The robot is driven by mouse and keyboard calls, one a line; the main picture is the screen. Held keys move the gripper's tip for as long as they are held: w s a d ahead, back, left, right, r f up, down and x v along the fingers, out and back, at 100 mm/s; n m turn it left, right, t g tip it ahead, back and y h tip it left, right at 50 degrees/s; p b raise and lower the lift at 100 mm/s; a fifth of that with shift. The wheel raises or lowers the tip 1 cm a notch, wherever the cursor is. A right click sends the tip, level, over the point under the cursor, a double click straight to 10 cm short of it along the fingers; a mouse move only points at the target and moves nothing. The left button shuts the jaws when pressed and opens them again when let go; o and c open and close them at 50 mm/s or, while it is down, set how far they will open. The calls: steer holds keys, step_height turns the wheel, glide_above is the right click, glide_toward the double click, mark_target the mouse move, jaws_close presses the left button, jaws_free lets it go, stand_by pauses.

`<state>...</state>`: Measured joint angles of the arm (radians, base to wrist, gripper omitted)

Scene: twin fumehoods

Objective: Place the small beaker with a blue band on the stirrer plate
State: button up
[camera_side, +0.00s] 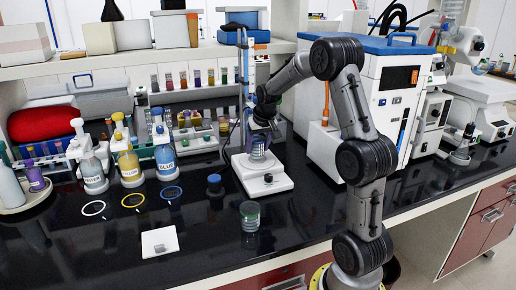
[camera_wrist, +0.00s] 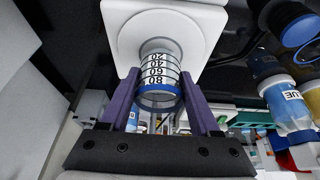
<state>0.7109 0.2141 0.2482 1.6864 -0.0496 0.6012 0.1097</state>
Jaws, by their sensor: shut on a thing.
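The small beaker with a blue band (camera_wrist: 158,73) is clear, with dark graduation numbers, and sits between the purple fingers of my gripper (camera_wrist: 160,103) in the wrist view. My gripper is shut on it near the blue band. In the side view my gripper (camera_side: 260,140) points down and holds the beaker (camera_side: 258,155) over the white stirrer plate (camera_side: 249,183). The beaker looks upright and within the plate's top. I cannot tell whether its base touches the plate. The wrist view shows the white stirrer plate (camera_wrist: 122,22) right beyond the beaker's base.
A beaker with a green band (camera_side: 250,216) stands on the black bench in front of the plate. A blue-capped dark bottle (camera_side: 214,184) stands to the plate's left. A stand rod (camera_side: 243,85) rises behind the plate. A large blue-and-white machine (camera_side: 345,115) stands to the right.

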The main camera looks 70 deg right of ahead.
steer(key=shift+f, duration=0.25)
steer(key=shift+f, duration=0.15)
steer(key=o, duration=1.4)
